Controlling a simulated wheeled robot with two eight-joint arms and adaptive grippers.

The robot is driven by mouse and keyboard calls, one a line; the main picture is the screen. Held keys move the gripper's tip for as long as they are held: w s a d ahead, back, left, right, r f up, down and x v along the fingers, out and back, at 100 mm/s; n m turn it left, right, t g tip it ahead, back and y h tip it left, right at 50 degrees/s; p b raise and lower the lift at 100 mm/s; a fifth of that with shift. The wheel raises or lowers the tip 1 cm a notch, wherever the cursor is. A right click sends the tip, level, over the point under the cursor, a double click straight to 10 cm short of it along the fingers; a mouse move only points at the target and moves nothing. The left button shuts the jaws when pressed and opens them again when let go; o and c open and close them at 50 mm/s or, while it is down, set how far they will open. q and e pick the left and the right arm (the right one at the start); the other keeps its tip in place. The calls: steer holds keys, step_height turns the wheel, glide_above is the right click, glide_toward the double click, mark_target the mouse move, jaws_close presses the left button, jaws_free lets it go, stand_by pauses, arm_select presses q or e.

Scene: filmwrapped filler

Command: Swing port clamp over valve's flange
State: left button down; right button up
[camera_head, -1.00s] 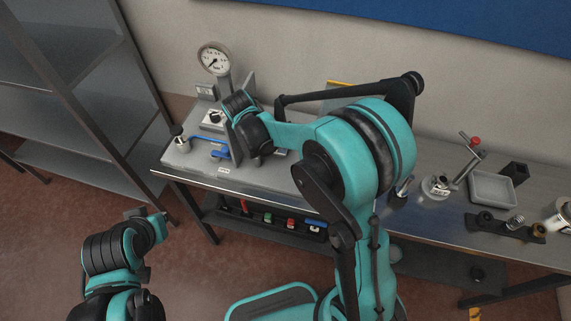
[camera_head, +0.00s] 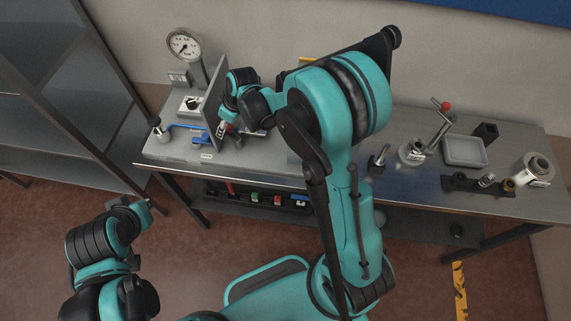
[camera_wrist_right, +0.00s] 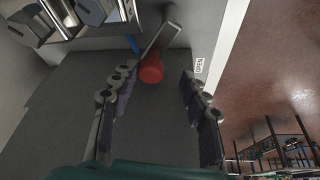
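In the right wrist view, a grey lever with a red grip (camera_wrist_right: 151,68) rises between the fingers of my right gripper (camera_wrist_right: 158,105). The fingers are open, one on each side, with no visible contact. I cannot tell whether this lever belongs to the port clamp. In the head view, blue handles (camera_head: 203,138) lie on the grey fixture (camera_head: 180,150) at the bench's left; the valve's flange cannot be made out. My right arm and an upright plate (camera_head: 213,92) hide much there. My left gripper (camera_head: 132,203) is away from the bench, its fingers unclear.
A pressure gauge (camera_head: 184,45) stands behind the fixture. An OPEN label (camera_wrist_right: 199,65) lies right of the lever. Right on the bench are a round fitting with a red-knobbed lever (camera_head: 446,105), a tray (camera_head: 465,151) and a white cylinder (camera_head: 531,172). Shelving (camera_head: 95,125) stands left.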

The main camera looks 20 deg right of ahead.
mark_target(238, 139)
step_height(238, 139, up, 8)
steer(key=s+d+n+g+p, duration=0.1)
steer(key=s+d+n+p, duration=0.1)
steer(key=s+n, duration=0.1)
steer(key=s+d+f+m+t+h+b, duration=0.1)
steer(key=s+d+m+b, duration=0.1)
steer(key=s, duration=0.5)
steer(key=s+d+f+m+t+h+b, duration=0.1)
steer(key=s+d+f+m+t+b, duration=0.1)
steer(key=s+m+b, duration=0.3)
steer(key=s+d+f+m+t+h+b, duration=0.1)
steer(key=s+d+m+b, duration=0.3)
steer(key=s, duration=0.4)
steer(key=shift+s+f+t, duration=0.2)
steer(key=shift+s+t, duration=0.1)
steer(key=shift+s, duration=0.05)
